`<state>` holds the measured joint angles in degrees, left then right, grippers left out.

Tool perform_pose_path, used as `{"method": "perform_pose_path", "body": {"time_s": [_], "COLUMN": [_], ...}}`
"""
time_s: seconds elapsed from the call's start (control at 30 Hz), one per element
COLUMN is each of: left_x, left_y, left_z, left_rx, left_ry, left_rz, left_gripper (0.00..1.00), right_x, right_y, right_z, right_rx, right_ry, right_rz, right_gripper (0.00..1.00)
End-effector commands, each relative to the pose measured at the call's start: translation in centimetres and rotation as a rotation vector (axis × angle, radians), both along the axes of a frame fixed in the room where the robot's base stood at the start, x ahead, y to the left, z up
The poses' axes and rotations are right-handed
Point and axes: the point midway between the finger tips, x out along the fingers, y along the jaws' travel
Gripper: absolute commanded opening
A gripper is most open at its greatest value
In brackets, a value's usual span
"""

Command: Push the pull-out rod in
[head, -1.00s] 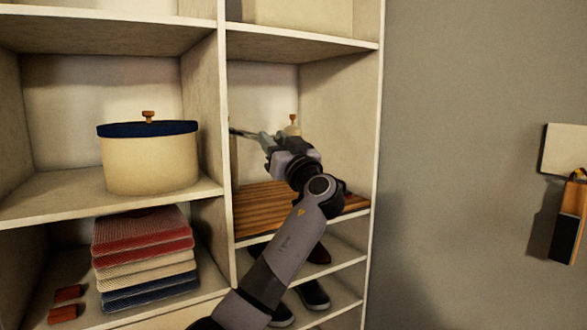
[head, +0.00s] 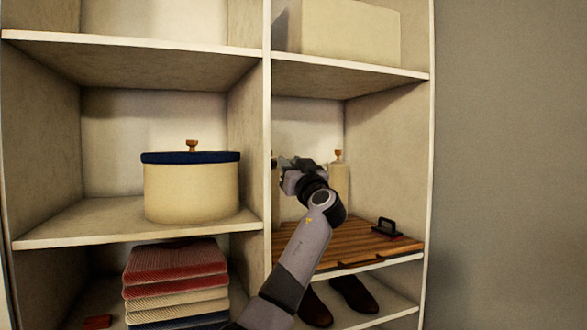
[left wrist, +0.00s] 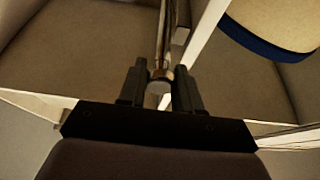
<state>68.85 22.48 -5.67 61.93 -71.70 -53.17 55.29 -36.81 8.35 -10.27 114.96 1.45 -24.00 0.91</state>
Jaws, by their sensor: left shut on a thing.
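The metal pull-out rod (left wrist: 162,40) shows in the left wrist view, running from the top edge down to a rounded end between my fingers. My left gripper (left wrist: 160,75) is shut on the rod near that end. In the head view my left gripper (head: 292,170) is inside the right-hand shelf column, above a slatted wooden board, close to the middle upright. The rod cannot be made out clearly in the head view. My right gripper is in neither view.
The slatted board (head: 345,245) carries a black handle (head: 384,228). A cream container (head: 339,182) stands behind my gripper. A round box with a blue lid (head: 190,190) is in the left compartment, above folded towels (head: 175,275). Dark shoes (head: 352,294) lie below the board.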

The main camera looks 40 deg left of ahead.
Motion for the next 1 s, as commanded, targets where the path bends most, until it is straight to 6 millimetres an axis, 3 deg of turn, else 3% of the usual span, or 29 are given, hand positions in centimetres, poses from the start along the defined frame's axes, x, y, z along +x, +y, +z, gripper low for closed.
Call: {"method": "perform_pose_path", "body": {"time_s": [0.37, 0.4, 0.47, 0.8, 1.0], "left_x": [-0.1, -0.1, -0.1, -0.1, -0.6], "left_y": [-0.1, -0.1, -0.1, -0.2, -1.8], "left_z": [0.4, 0.4, 0.4, 0.0, -0.9], "left_rx": [0.006, 0.006, 0.005, 0.002, 0.002], "left_ry": [-0.006, -0.006, -0.006, -0.003, -0.004], "left_rz": [-0.002, -0.002, -0.002, -0.002, -0.004], "left_gripper": [0.00, 0.37, 0.56, 0.56, 0.56], "right_x": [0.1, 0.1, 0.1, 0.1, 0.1], "right_y": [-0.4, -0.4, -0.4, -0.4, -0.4], "right_z": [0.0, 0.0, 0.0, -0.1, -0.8], "right_rx": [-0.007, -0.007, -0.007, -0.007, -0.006], "right_ry": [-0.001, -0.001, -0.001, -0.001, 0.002], "right_rz": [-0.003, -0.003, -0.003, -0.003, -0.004], "right_gripper": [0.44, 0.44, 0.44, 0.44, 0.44]}}
